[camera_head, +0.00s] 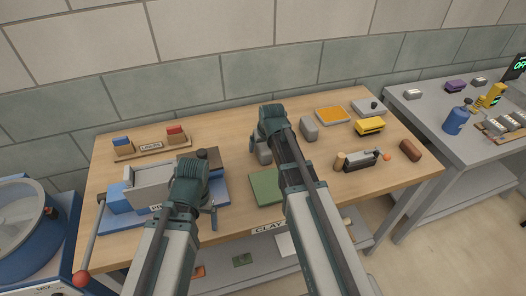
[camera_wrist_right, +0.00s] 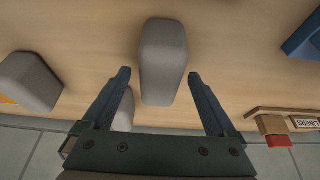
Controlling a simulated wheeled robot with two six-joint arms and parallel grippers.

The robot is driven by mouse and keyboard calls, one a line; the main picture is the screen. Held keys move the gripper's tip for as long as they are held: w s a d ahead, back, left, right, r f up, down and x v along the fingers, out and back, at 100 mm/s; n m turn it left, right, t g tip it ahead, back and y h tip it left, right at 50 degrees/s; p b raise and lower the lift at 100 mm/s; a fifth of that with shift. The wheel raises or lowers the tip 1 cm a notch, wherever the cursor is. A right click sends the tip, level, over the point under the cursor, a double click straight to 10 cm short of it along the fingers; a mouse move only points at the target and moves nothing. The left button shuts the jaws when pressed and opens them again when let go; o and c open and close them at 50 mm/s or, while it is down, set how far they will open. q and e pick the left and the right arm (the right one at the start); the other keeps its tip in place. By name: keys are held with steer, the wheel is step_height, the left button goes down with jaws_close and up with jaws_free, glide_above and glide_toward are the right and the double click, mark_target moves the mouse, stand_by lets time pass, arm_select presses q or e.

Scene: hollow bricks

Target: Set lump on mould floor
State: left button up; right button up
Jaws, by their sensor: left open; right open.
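A grey clay lump (camera_head: 264,153) lies on the wooden table, partly hidden by my right arm. In the right wrist view this lump (camera_wrist_right: 163,62) lies between the fingertips, with gaps on both sides. My right gripper (camera_wrist_right: 160,75) is open and empty above it. A second grey lump (camera_head: 309,127) stands to the right; a third (camera_wrist_right: 125,110) shows partly behind a finger in the wrist view. The grey mould box (camera_head: 148,184) sits on a blue press at the left; its floor is not visible. My left gripper (camera_head: 208,212) is open in front of the press.
A lever with a red knob (camera_head: 82,278) projects at the press's left. A liner tray (camera_head: 150,148) holds blue-topped and red-topped blocks behind it. A green mat (camera_head: 266,187) lies near the front. An orange tray (camera_head: 332,115) and yellow block (camera_head: 370,126) stand at the right.

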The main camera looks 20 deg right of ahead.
steer(key=shift+f, duration=0.1)
stand_by(0.3)
jaws_close()
stand_by(0.4)
